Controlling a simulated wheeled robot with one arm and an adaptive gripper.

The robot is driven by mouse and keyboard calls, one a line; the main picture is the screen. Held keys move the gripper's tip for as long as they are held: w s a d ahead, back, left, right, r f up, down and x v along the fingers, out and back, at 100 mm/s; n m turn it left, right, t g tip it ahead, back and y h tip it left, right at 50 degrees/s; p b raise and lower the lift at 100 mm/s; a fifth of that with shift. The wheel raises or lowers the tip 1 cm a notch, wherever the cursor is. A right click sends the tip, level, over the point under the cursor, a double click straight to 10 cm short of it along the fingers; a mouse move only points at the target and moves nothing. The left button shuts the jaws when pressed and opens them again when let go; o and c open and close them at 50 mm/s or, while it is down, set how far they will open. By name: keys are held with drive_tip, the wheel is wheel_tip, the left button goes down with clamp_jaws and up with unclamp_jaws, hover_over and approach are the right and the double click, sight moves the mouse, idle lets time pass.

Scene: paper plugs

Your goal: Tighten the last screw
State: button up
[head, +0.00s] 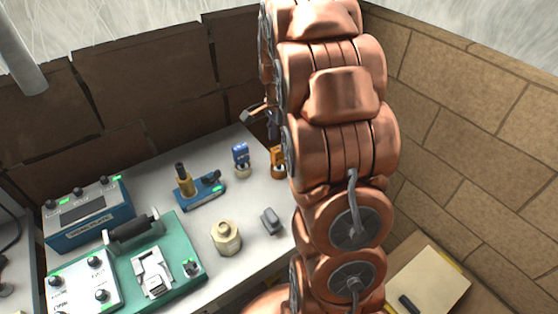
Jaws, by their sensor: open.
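My gripper (260,120) is partly hidden behind my copper arm, near the far edge of the table. Its visible fingers are apart and I see nothing between them. A small blue-topped piece (240,155) stands upright on a pale round base, below and left of the gripper. An orange-topped piece (277,156) stands to its right, partly covered by my arm. I cannot tell which piece is the screw. Small round knob-like heads show on the green board (190,235), but they are too small to tell whether they are screws.
The grey table (205,225) also holds a blue box (90,232), a blue base with a yellow cylinder (198,193), a beige hexagonal piece (226,238) and a small grey block (271,221). Brick walls stand behind and right. A pale board (430,285) lies low at right.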

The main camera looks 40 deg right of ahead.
sight(279, 147)
drive_tip(key=shift+f, duration=0.1)
idle(0.3)
drive_tip(key=shift+f+b, duration=1.1)
drive_tip(key=shift+f, duration=0.8)
drive_tip(key=shift+c, duration=0.3)
clamp_jaws()
drive_tip(key=shift+r, duration=0.2)
drive_tip(key=shift+r+p, duration=0.4)
drive_tip(key=shift+r, duration=2.95)
